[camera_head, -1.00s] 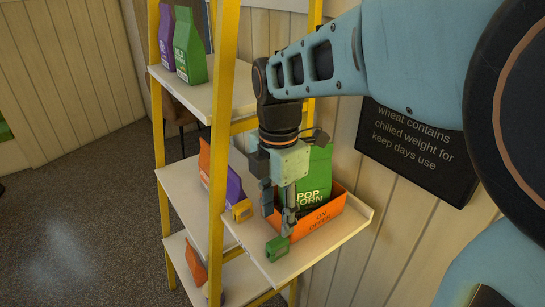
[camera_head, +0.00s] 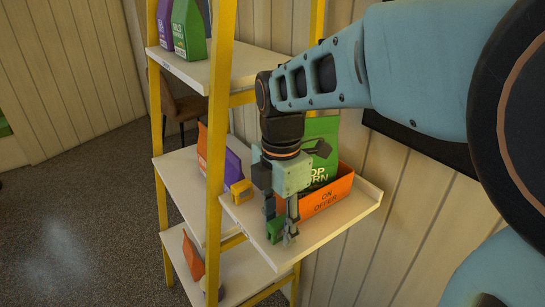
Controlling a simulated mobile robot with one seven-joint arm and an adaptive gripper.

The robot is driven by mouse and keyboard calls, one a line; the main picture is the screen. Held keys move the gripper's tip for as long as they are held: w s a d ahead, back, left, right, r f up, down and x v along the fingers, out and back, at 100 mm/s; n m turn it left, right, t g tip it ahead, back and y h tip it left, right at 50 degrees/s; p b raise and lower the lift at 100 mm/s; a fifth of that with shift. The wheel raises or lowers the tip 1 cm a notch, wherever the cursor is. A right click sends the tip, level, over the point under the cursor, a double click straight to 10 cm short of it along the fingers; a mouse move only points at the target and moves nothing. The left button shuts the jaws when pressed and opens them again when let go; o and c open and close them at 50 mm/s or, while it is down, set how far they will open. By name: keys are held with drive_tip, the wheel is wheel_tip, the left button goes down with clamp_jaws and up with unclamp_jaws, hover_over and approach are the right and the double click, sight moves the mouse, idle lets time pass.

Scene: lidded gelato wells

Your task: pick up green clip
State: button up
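The green clip (camera_head: 275,230) is a small block near the front edge of the protruding shelf board (camera_head: 345,218). My gripper (camera_head: 281,222) points down right over it, its fingers apart. One finger shows left of the clip's top and the other along its right side. The clip is partly covered by the fingers, and I cannot tell whether they touch it.
An orange box (camera_head: 330,197) with "ON OFFER" on it holds a green popcorn bag (camera_head: 322,150) just behind my gripper. A yellow clip (camera_head: 240,193) is close by on the left. A yellow upright (camera_head: 218,130) stands left of the board.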

drive_tip(key=shift+f, duration=0.2)
drive_tip(key=c, duration=0.9)
drive_tip(key=shift+r, duration=0.1)
